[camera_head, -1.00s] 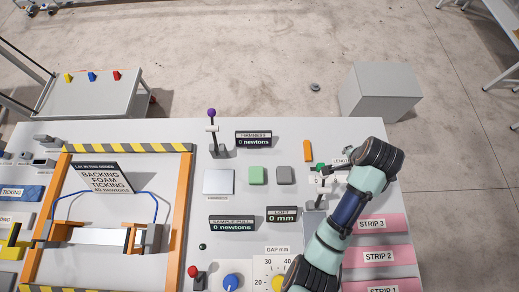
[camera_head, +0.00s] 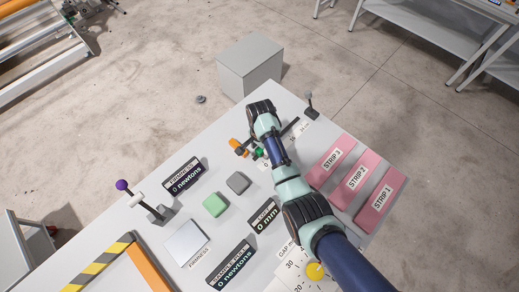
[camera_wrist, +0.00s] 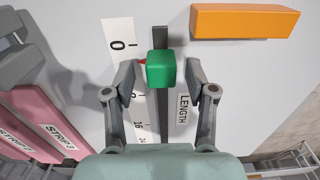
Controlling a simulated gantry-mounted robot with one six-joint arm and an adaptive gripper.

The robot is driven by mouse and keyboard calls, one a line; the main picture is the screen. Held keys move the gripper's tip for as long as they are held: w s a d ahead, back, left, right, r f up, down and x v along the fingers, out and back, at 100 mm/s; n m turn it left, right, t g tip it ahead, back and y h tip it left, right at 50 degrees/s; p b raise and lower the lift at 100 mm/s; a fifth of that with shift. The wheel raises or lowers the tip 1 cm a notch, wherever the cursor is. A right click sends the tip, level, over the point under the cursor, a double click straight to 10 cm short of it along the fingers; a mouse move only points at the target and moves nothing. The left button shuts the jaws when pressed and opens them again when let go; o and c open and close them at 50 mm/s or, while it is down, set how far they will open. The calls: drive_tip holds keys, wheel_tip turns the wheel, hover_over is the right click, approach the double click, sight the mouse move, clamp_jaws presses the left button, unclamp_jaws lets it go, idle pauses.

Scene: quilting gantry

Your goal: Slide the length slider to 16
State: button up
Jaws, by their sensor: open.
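The length slider has a green knob (camera_wrist: 161,69) on a dark straight track (camera_wrist: 162,115), beside a white scale strip (camera_wrist: 117,42) in the wrist view. A red pointer on the knob's left side lies a little past the 0 mark, well short of the 16 mark. The LENGTH label (camera_wrist: 184,108) is right of the track. My gripper (camera_wrist: 160,76) is open, with one finger on each side of the knob and gaps visible. In the head view the knob (camera_head: 259,153) shows small beside my arm, which hides part of the slider.
An orange block (camera_wrist: 245,21) lies close to the right of the slider. Pink strips (camera_head: 355,184) lie on the other side. A grey button (camera_head: 238,182), a green button (camera_head: 216,204) and a LOFT display (camera_head: 264,216) stand nearby on the table.

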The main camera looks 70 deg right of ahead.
drive_tip(key=shift+f, duration=0.1)
clamp_jaws()
drive_tip(key=shift+d, duration=0.1)
idle(0.3)
